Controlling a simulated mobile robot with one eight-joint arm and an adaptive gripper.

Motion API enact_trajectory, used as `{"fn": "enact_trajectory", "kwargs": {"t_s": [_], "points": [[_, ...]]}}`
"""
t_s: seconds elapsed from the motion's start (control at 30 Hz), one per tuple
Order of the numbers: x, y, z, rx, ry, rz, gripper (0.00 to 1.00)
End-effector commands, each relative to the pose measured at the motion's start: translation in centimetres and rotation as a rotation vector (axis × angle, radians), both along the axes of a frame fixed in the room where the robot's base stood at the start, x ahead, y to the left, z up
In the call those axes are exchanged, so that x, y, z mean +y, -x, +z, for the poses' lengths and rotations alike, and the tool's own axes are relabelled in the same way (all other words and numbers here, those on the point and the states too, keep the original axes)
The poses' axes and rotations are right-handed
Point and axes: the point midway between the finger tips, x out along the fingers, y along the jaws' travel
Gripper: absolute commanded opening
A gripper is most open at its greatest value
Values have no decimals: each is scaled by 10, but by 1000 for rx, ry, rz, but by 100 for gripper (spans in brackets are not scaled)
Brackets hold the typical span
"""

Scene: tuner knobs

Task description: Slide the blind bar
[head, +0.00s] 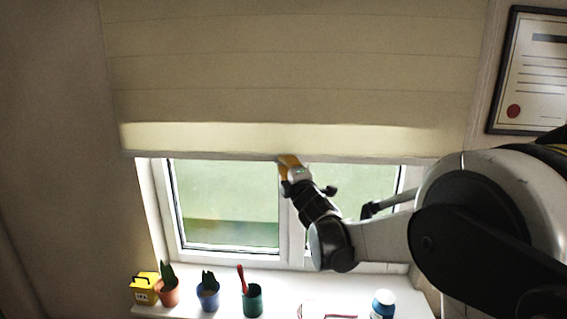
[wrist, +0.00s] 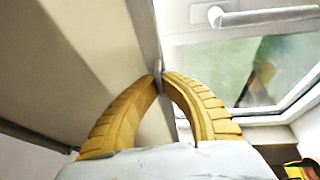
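The cream blind (head: 290,70) hangs over the upper part of the window in the head view. The blind bar (head: 210,156) is the thin strip along its lower edge. My gripper (head: 287,160) is at the bar, near its middle. In the wrist view, the curved yellow fingers of my gripper (wrist: 160,74) come together at their tips with the bar's thin grey edge (wrist: 157,45) between them. One finger lies on each side of the bar. The bar looks about level in the head view.
The window (head: 225,205) shows below the blind. On the sill (head: 345,297) stand a yellow box (head: 145,290), a terracotta pot (head: 167,293), a blue pot (head: 208,297), a green cup (head: 252,302) and a blue-and-white jar (head: 383,303). A framed certificate (head: 535,75) hangs at right.

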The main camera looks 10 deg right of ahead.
Motion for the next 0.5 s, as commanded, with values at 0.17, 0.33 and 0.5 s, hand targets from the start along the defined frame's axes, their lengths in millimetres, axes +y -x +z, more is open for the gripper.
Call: {"fn": "enact_trajectory", "kwargs": {"t_s": [0.17, 0.33, 0.5], "points": [[0, 0, 0, 0, 0, 0, 8], [0, 0, 0, 0, 0, 0, 29], [0, 0, 0, 0, 0, 0, 29]]}}
